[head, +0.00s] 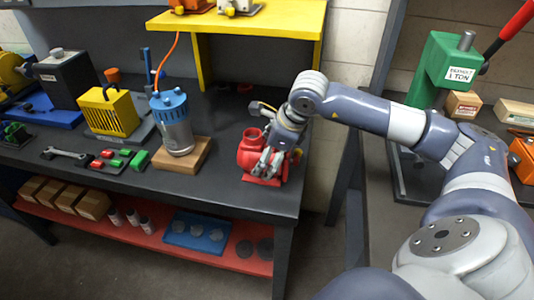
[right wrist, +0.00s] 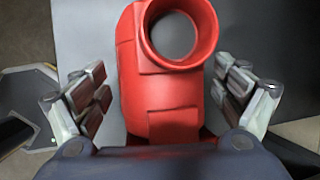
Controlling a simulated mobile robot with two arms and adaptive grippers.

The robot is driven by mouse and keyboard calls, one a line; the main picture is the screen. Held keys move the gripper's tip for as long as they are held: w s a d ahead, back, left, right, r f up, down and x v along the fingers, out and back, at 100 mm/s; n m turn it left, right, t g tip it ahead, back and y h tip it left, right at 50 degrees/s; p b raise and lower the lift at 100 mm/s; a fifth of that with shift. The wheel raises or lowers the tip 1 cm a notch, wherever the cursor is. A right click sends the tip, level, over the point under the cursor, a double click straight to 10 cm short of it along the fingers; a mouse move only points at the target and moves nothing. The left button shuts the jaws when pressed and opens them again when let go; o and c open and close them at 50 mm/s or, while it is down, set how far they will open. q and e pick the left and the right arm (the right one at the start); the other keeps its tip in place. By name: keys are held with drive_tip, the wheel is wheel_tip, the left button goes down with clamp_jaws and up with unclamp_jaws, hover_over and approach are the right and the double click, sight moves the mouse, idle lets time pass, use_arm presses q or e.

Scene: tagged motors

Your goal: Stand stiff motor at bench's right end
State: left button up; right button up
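A red motor or pump body (head: 250,152) with a round open port stands upright at the right end of the dark bench (head: 225,190). No tag can be read on it. My right gripper (head: 268,165) reaches down over it from the right. In the right wrist view the red body (right wrist: 160,85) stands between the fingers of my right gripper (right wrist: 163,90). The fingers are apart, with a gap on both sides, so the gripper is open around it. Its lower part is partly hidden by the gripper. My left gripper is not in view.
A grey-blue motor (head: 175,125) stands on a wooden block (head: 185,158) to the left. A yellow finned motor (head: 108,112) and a black box-shaped unit (head: 65,78) stand farther left. A yellow shelf (head: 250,22) overhangs the back. A green press (head: 438,75) stands on the right.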

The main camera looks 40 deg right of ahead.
drive_tip(key=shift+r, duration=0.1)
drive_tip(key=shift+s+d+r, duration=0.1)
drive_tip(key=shift+r, duration=0.2)
drive_tip(key=v, duration=1.1)
drive_tip(key=shift+b, duration=0.3)
drive_tip(key=shift+s, duration=0.1)
